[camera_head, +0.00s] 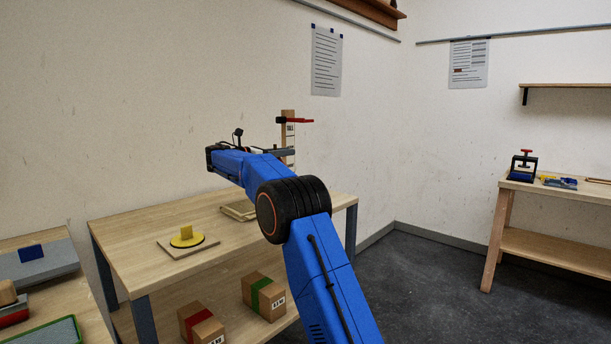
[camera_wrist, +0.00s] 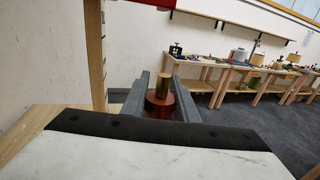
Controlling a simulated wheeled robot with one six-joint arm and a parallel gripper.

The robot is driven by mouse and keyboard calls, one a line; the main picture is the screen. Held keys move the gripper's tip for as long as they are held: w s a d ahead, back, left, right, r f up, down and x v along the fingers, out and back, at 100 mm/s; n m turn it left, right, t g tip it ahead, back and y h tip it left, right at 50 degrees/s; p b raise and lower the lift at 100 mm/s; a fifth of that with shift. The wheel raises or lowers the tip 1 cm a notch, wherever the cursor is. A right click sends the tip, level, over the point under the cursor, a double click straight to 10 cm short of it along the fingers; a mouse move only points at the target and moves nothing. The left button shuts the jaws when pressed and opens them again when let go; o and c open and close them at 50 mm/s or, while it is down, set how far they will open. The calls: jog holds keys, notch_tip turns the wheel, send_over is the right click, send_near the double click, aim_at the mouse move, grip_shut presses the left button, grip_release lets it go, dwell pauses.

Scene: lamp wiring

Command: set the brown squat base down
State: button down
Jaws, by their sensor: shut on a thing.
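My gripper (camera_wrist: 160,97) is shut on the brown squat base (camera_wrist: 159,110), a round reddish-brown piece with a brass-coloured stub standing up from it. The base sits upright between the two grey fingers in the wrist view. In the head view my gripper (camera_head: 281,152) reaches out over the back of the wooden table (camera_head: 130,262), by an upright wooden post. The base cannot be made out there. How high it is above the table top is hard to tell.
The post (camera_head: 288,117) carries a red arm (camera_head: 300,120). A yellow piece (camera_head: 187,238) sits on a square board on the table, with a shallow wooden tray (camera_head: 238,211) to its right. Boxes (camera_head: 264,297) stand on the lower shelf. The table's front left is clear.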

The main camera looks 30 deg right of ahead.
jog(key=shift+w+d+r, duration=0.1)
jog(key=shift+w+d, duration=0.05)
jog(key=shift+d, duration=0.35)
jog(key=w+d+f, duration=0.1)
jog(key=d, duration=0.6)
jog(key=w+d+f, duration=0.1)
jog(key=d+f, duration=0.1)
jog(key=d, duration=0.4)
jog(key=shift+d+f, duration=0.25)
jog(key=shift+d, duration=0.1)
jog(key=c, duration=1.4)
grip_release()
jog(key=shift+f, duration=0.15)
jog(key=shift+w, duration=0.1)
